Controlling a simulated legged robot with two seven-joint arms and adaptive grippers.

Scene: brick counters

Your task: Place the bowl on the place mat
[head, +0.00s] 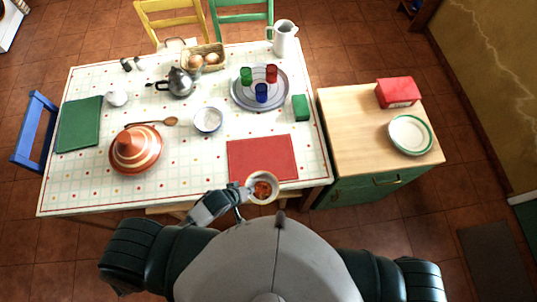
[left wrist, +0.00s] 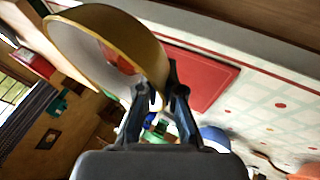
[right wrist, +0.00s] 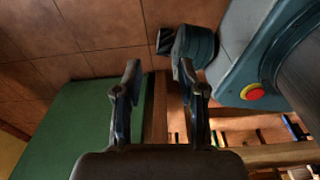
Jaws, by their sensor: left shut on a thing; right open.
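The bowl (head: 262,187) is round with a pale rim and orange-red contents, at the table's front edge in the head view. My left gripper (head: 246,189) is shut on its left rim. In the left wrist view the bowl (left wrist: 125,38) appears large and tilted by the camera, its wall between the fingers (left wrist: 155,95). The red place mat (head: 262,158) lies flat just beyond the bowl; it also shows in the left wrist view (left wrist: 200,75). The bowl looks held in front of the mat's near edge. My right gripper (right wrist: 158,80) is open and empty, seen only in the right wrist view.
The table (head: 85,190) also holds a striped tagine (head: 135,150), a white bowl (head: 208,120), a tray with coloured cups (head: 240,100) and a green box (head: 300,107). A wooden-topped cabinet (head: 350,135) stands at right with a plate (head: 410,135). The mat is bare.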

